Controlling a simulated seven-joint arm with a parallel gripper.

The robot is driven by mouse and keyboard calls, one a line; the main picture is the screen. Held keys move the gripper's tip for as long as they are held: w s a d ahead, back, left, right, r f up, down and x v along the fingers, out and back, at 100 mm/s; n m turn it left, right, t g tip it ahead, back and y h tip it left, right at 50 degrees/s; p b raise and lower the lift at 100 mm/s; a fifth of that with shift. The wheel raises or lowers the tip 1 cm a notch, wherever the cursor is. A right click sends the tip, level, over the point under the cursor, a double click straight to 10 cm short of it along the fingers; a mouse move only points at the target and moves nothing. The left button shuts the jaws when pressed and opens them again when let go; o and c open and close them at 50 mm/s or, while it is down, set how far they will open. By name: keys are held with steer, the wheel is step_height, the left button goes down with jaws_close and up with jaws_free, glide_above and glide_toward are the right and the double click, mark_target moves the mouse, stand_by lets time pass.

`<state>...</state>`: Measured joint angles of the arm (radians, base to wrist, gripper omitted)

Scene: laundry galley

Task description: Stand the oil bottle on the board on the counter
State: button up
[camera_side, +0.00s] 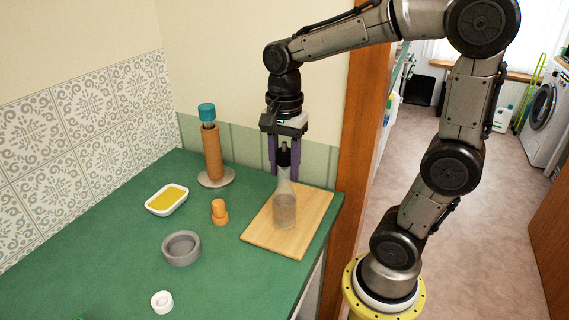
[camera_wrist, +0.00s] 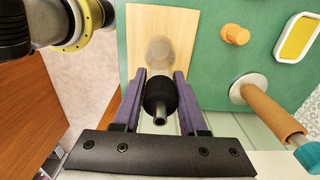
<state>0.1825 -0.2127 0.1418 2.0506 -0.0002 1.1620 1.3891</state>
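The oil bottle (camera_side: 285,208) is clear with a dark cap. It is upright, with its base over the wooden board (camera_side: 262,230) and seemingly on it. The wrist view looks down past its black cap and spout (camera_wrist: 160,96) to the board (camera_wrist: 143,32). My gripper (camera_side: 285,172) points down with its two purple fingers on either side of the cap and neck. In the wrist view, the fingers (camera_wrist: 160,76) flank the cap closely. I cannot tell whether they press on it or stand slightly apart.
On the green counter (camera_side: 110,245), left of the board, are an orange stopper-like piece (camera_side: 220,212), a grey bowl (camera_side: 181,249), a white dish with yellow contents (camera_side: 167,200), a brown roll on a stand (camera_side: 213,155) and a white ring (camera_side: 161,301). A wooden post (camera_side: 362,130) stands right of the board.

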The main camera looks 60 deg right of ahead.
steer(key=o, duration=0.3)
step_height(320, 180, up, 12)
steer(key=shift+r, duration=0.1)
steer(key=shift+s+a, duration=0.1)
steer(key=shift+s, duration=0.05)
steer(key=s+a+f+n+t, duration=0.1)
steer(key=s+f+n+t, duration=0.1)
steer(key=n, duration=0.4)
steer(key=s+a+f+n+t, duration=0.1)
steer(key=s+a+f+n, duration=0.1)
steer(key=f+n, duration=0.3)
steer(key=s+a+f+n+t, duration=0.1)
steer(key=s+f+n+t, duration=0.1)
steer(key=n, duration=0.5)
steer(key=shift+s+a+f+t, duration=0.2)
steer(key=shift+s+f+t, duration=0.1)
steer(key=shift+s+f, duration=0.75)
steer(key=shift+s+r, duration=0.1)
steer(key=shift+r, duration=0.05)
